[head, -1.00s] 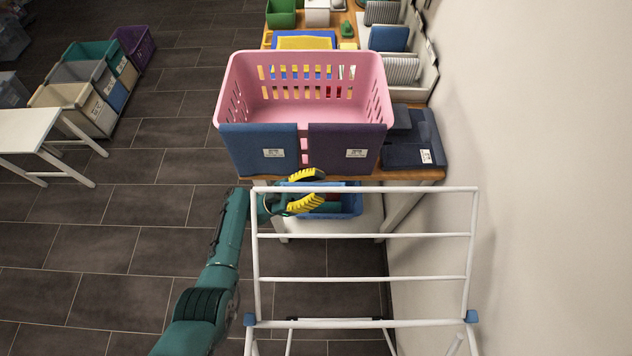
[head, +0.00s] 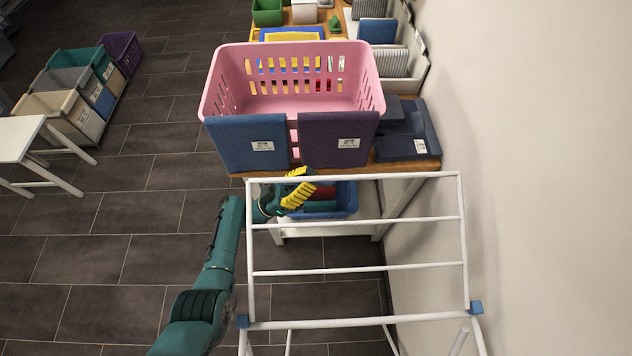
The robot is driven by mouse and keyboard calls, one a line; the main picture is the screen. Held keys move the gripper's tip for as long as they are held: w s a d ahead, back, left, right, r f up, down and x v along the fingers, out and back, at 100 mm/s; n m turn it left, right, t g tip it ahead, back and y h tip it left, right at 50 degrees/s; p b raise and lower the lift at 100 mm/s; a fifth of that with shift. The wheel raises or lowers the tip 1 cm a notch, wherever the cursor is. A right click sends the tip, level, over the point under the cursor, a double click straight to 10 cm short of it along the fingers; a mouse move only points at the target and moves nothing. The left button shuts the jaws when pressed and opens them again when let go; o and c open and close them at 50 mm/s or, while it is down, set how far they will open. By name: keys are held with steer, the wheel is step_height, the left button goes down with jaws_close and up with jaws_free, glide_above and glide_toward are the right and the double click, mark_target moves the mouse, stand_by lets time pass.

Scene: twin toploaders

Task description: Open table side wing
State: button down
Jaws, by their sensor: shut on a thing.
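The white side wing (head: 380,220) of a drying rack is the barred frame on the side facing the table. It stretches up the picture from two blue hinges, the left one (head: 242,321) and the right one (head: 476,307). My gripper (head: 297,182) has yellow-padded fingers and is shut on the wing's top bar, near its left corner. One finger shows above the bar and one below it. My green arm reaches up along the left side of the wing. The rest of the rack is cut off at the bottom of the picture.
A pink basket (head: 290,100) with blue and purple cloths over its front stands on the wooden table (head: 405,168) just beyond the wing. A blue crate (head: 340,203) sits below the table edge. The wall is close on the right. Open tiled floor lies left.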

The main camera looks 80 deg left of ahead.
step_height(320, 180, down, 11)
steer(key=n+g+y+b, duration=0.2)
steer(key=n+y+b, duration=0.1)
steer(key=n+y, duration=0.4)
steer(key=shift+a+r+n, duration=0.15)
steer(key=shift+a+n, duration=0.2)
steer(key=shift+n, duration=0.55)
steer(key=shift+w, duration=0.1)
steer(key=c, duration=1.1)
jaws_free()
steer(key=shift+d, duration=0.1)
steer(key=shift+o, duration=0.3)
steer(key=shift+y, duration=0.4)
steer(key=v, duration=0.7)
steer(key=shift+s, duration=0.3)
